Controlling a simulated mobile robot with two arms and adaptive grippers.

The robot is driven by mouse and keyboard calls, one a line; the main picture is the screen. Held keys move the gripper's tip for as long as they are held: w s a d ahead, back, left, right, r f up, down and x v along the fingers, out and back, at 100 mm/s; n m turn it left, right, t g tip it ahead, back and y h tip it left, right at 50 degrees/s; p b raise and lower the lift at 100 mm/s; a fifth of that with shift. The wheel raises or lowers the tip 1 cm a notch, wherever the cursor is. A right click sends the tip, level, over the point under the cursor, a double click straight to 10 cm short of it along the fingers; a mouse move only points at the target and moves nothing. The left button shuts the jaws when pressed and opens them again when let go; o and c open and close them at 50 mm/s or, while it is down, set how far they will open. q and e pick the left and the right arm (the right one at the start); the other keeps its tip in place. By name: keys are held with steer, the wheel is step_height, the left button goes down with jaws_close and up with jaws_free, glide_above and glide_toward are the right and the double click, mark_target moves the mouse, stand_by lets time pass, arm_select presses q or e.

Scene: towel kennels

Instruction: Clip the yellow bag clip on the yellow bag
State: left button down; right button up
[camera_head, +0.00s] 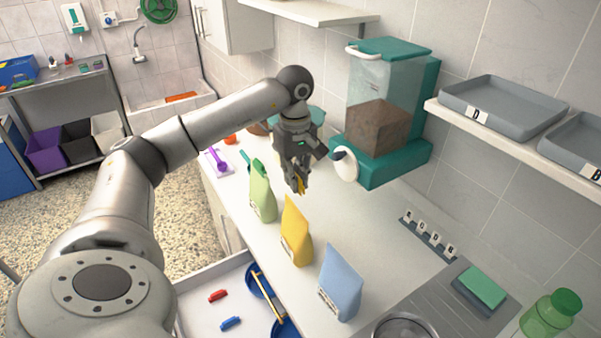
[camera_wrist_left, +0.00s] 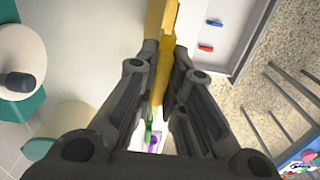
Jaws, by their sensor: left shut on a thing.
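The yellow bag (camera_head: 296,232) stands upright on the white counter (camera_head: 385,250), between a green bag (camera_head: 262,190) and a light blue bag (camera_head: 340,283). My left gripper (camera_head: 299,186) points down just behind and above the yellow bag's top. It is shut on the yellow bag clip (camera_head: 302,187), of which only a small part shows in the head view. In the left wrist view the clip (camera_wrist_left: 166,72) runs between the fingers, and yellow continues to the top edge. I cannot tell whether the clip touches the bag. My right gripper is not in view.
A tray (camera_head: 195,325) below the counter's front holds a red clip (camera_head: 218,296) and a blue clip (camera_head: 230,323). A teal dispenser (camera_head: 385,115) stands behind my gripper. The counter behind the bags is clear.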

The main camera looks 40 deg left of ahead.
arm_select(q)
step_height(320, 180, down, 2)
steer(key=shift+s+f+b, duration=0.1)
steer(key=shift+f+b, duration=0.05)
steer(key=shift+b, duration=0.65)
step_height(320, 180, down, 3)
steer(key=shift+r+b, duration=0.15)
steer(key=shift+b, duration=0.75)
steer(key=shift+f+b, duration=0.4)
steer(key=shift+f, duration=0.35)
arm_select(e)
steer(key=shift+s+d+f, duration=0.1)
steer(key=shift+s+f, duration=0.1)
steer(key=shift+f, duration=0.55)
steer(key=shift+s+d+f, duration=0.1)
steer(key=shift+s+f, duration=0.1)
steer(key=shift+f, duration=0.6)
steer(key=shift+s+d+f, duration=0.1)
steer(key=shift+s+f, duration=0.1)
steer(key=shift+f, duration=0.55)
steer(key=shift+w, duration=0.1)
arm_select(q)
steer(key=shift+f, duration=0.1)
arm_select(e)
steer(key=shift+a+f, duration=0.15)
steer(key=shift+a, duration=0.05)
